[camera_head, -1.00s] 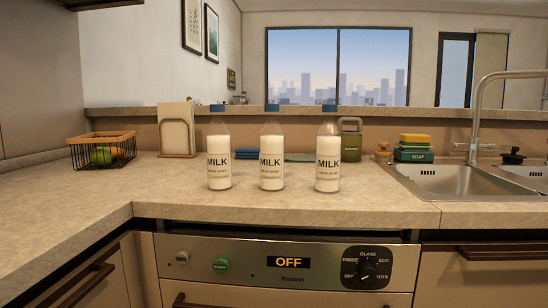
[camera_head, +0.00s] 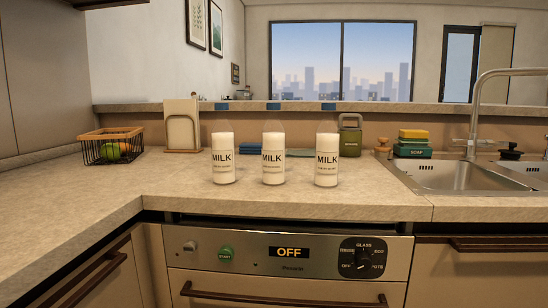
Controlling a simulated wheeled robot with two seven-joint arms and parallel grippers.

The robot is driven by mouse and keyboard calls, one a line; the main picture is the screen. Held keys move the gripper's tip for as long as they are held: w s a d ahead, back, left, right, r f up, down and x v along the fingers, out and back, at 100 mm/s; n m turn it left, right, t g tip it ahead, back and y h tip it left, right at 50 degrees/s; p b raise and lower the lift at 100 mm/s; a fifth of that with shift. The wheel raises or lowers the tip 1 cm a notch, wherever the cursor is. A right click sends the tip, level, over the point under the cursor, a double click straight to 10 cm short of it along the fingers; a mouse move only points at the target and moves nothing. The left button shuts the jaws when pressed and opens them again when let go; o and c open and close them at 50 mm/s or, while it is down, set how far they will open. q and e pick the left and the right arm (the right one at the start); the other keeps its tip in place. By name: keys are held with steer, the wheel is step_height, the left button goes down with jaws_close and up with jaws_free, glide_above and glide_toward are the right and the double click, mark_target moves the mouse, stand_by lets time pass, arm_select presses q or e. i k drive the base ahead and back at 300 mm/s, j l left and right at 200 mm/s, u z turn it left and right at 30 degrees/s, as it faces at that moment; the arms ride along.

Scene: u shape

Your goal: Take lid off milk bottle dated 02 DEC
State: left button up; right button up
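Three milk bottles with blue lids stand upright in a row on the counter: the left bottle (camera_head: 223,158), the middle bottle (camera_head: 273,158) and the right bottle (camera_head: 327,158). Each has a lid on: the left lid (camera_head: 221,106), the middle lid (camera_head: 273,106) and the right lid (camera_head: 328,106). Each label reads MILK with a smaller line of print below. That line is too small to read, so I cannot tell which bottle is dated 02 DEC. Neither of my grippers is in view.
The counter (camera_head: 290,205) is clear in front of the bottles. A wire basket with fruit (camera_head: 110,147) and a board holder (camera_head: 182,133) stand to the left. A green canister (camera_head: 350,136), sponges with a soap box (camera_head: 413,144) and the sink (camera_head: 470,176) are to the right.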

mark_target(273, 134)
steer(key=k+l+u, duration=0.25)
steer(key=l, duration=0.25)
steer(key=k+l+u, duration=0.3)
steer(key=k+l, duration=0.05)
steer(key=l, duration=0.1)
